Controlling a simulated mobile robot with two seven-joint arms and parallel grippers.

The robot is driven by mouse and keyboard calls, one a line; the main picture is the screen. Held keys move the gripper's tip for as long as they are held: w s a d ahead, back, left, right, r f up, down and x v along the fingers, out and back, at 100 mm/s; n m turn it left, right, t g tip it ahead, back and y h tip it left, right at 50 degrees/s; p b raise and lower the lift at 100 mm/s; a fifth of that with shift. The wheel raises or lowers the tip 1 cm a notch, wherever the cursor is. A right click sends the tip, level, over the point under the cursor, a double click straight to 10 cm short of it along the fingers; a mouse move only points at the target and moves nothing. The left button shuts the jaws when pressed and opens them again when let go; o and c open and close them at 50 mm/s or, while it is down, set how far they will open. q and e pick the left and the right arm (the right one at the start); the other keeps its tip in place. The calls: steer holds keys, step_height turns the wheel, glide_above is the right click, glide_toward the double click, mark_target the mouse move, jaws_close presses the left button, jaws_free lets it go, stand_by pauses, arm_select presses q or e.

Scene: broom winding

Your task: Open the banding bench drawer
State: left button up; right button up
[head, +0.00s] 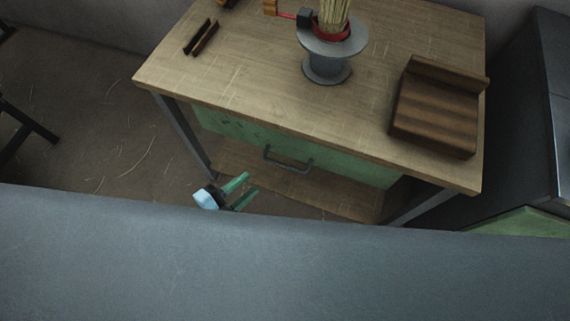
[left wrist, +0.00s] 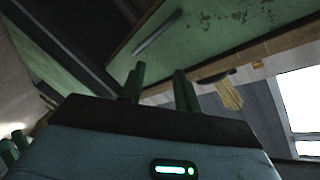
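The banding bench (head: 240,75) has a wooden top. Its green drawer (head: 345,163) sits under the front edge and looks closed. A dark grey bar handle (head: 288,163) is on the drawer front. In the left wrist view the green drawer front (left wrist: 215,38) and the handle (left wrist: 157,35) show above the fingers. My left gripper (head: 252,183) is low in front of the bench, left of and below the handle, apart from it. Its green fingers are spread with nothing between them, also in the left wrist view (left wrist: 158,84). My right gripper cannot be made out.
On the bench stand a grey spool-like stand (head: 327,68) with broom bristles (head: 333,15), a wooden block (head: 437,110) and dark strips (head: 201,37). A bench leg (head: 187,135) is near my left gripper. A dark cabinet (head: 525,110) stands at right.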

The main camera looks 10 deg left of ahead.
mark_target(284, 165)
arm_select(q)
steer(key=w+f+m+g+h+b, duration=0.1)
steer(key=m, duration=0.2)
steer(key=w+d+f+m+g+h+b, duration=0.1)
steer(key=w+m+g+b, duration=0.1)
steer(key=m, duration=0.1)
steer(key=w+f+m+g+h+b, duration=0.1)
steer(key=m+h, duration=0.1)
steer(key=m, duration=0.2)
steer(key=shift+w+d+b, duration=0.3)
steer(key=shift+w+d, duration=0.1)
steer(key=shift+d, duration=0.1)
steer(key=shift+x, duration=3.85)
steer(key=shift+c, duration=0.4)
jaws_close()
